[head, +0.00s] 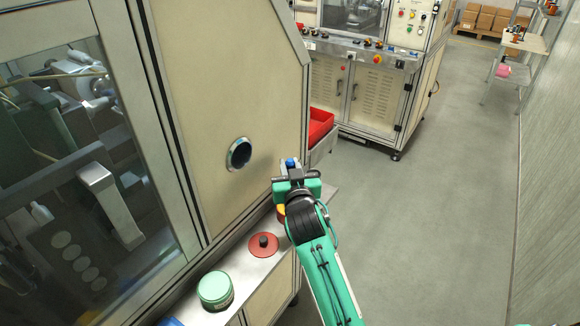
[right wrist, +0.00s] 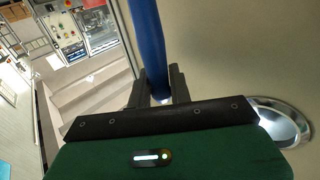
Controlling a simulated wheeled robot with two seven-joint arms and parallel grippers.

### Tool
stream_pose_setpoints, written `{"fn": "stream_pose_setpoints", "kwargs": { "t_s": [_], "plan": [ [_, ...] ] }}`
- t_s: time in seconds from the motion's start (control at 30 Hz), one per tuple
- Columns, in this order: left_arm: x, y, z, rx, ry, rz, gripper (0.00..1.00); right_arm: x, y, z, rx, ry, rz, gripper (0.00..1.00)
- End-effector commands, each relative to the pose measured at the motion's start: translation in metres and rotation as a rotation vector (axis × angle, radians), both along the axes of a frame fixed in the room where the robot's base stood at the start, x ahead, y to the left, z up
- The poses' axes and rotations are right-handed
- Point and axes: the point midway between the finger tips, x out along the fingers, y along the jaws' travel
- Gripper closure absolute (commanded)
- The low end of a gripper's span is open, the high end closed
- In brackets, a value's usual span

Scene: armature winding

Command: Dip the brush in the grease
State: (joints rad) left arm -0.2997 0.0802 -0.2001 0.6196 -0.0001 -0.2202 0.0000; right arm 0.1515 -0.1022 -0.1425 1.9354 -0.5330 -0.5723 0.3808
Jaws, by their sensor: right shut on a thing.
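My right gripper (head: 291,168) is at the right end of the narrow metal shelf, beside the beige machine panel. It is shut on a blue handle (head: 291,162), which I take to be the brush. In the right wrist view the blue handle (right wrist: 147,45) rises between the two dark fingers (right wrist: 159,88). The bristles cannot be seen. A round green tin (head: 215,288) with a pale top, likely the grease, stands on the shelf at the near end, apart from the gripper. I cannot tell its contents. My left gripper is out of view.
A red disc with a black knob (head: 263,244) lies on the shelf (head: 240,265) between tin and gripper. A yellow and red item (head: 281,211) is partly hidden by my arm. A round port (head: 239,154) is in the panel. A red bin (head: 319,126) stands behind.

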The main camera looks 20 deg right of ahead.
Motion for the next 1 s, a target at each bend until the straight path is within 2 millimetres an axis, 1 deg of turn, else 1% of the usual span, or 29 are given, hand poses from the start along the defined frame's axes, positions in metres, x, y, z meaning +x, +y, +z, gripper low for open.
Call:
{"fn": "stream_pose_setpoints", "kwargs": {
  "t_s": [0.03,0.17,0.6,1.0],
  "plan": [
    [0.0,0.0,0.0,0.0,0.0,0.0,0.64,0.0,0.0,-0.002,0.0,0.005,0.0,1.0],
    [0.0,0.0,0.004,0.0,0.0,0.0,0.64,0.0,0.0,0.002,0.0,0.005,0.0,1.0],
    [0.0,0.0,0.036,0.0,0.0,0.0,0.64,0.0,0.0,0.04,0.001,0.001,0.0,1.0],
    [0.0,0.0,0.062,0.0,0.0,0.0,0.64,0.0,0.0,0.07,-0.001,0.0,0.0,1.0]
  ]
}}
